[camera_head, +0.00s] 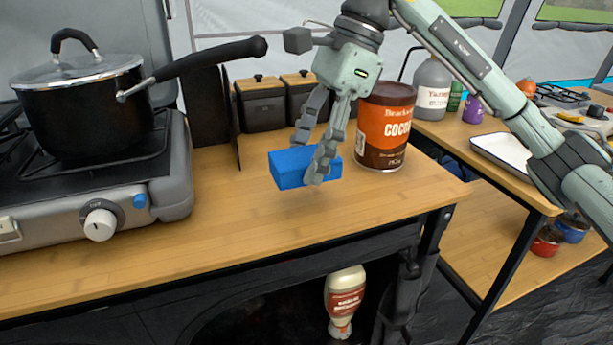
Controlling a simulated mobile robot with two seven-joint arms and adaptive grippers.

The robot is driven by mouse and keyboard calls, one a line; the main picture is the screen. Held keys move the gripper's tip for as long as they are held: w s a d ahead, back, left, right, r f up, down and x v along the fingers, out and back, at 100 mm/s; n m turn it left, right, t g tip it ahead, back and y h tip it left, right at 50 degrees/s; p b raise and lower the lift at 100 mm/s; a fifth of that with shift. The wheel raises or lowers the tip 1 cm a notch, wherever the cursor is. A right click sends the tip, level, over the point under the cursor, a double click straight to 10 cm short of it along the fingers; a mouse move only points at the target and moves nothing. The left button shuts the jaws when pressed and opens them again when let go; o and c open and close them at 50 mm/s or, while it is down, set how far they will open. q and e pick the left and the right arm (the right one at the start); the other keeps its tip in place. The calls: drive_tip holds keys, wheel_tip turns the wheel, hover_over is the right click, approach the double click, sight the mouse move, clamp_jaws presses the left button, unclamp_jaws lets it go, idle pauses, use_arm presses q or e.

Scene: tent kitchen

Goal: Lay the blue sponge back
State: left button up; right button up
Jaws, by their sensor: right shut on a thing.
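A blue sponge (289,170) is a small rectangular block above the wooden counter, between the stove and the cocoa can. My right gripper (318,166) reaches down from above and is shut on the sponge, with a finger across its right part. The sponge seems to be just over the counter top; I cannot tell whether it touches the wood. The far side of the sponge is partly hidden by the fingers. My left gripper is not in view.
A cocoa can (385,127) stands close to the right of the gripper. Dark canisters (262,104) stand behind. A stove (177,177) with a black pot (85,115) is at the left. The counter's front part (230,225) is clear. A tray (502,151) lies on the right table.

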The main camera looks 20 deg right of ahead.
sight(308, 198)
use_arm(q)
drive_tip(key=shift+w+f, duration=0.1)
use_arm(e)
drive_tip(key=shift+w+f, duration=0.1)
drive_tip(key=shift+f, duration=2.05)
drive_tip(key=shift+f, duration=0.15)
drive_tip(key=o, duration=1.1)
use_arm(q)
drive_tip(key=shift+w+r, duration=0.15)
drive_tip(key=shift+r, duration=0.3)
use_arm(e)
drive_tip(key=shift+v, duration=1.1)
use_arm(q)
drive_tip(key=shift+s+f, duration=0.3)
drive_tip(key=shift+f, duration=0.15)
use_arm(e)
drive_tip(key=shift+v, duration=5.05)
